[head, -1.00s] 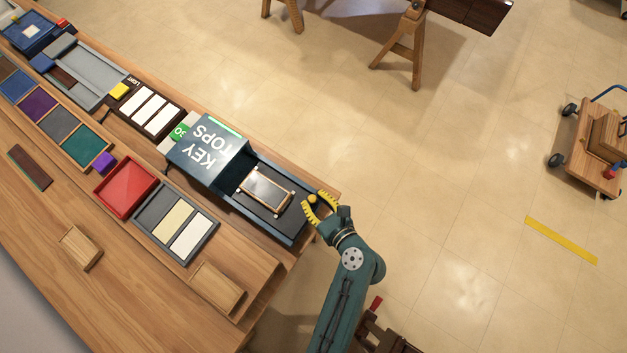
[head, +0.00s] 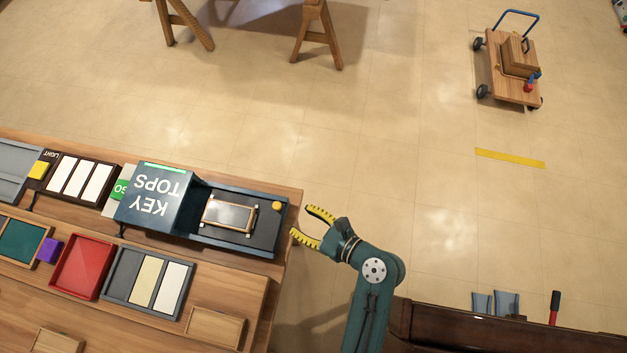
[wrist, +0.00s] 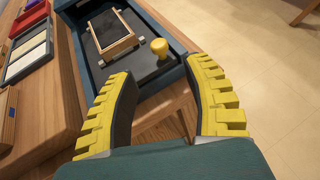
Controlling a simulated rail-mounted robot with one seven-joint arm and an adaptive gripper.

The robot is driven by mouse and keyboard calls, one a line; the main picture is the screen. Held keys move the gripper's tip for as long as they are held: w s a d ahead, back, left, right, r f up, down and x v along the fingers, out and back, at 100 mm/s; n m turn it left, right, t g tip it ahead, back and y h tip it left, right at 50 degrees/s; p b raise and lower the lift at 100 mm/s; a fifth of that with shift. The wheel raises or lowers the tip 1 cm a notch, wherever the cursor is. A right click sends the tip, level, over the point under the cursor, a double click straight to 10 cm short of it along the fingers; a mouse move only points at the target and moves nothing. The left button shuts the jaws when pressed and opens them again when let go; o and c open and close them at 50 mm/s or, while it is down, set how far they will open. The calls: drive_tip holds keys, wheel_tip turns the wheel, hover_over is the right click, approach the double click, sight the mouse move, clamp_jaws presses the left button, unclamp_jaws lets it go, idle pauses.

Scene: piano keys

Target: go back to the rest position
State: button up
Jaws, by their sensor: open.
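My gripper (head: 308,227) is open and empty, with yellow ridged fingers. It is just off the right end of the workbench (head: 289,194), beside the blue KEY TOPS unit (head: 155,192). In the wrist view the open fingers (wrist: 165,100) point towards the unit's extended tray (wrist: 83,47), with a gap between them. The tray holds a wood-framed dark panel (wrist: 112,31) and a yellow knob (wrist: 159,48). The knob also shows at the tray's right corner in the head view (head: 277,205), apart from my fingers.
On the bench are a red tray (head: 82,266), a tray of coloured strips (head: 148,281), a purple block (head: 49,250) and a white-key LIGHT unit (head: 79,180). A dark wooden piece (head: 450,325) stands at lower right.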

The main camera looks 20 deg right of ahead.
drive_tip(key=v, duration=0.3)
idle(0.5)
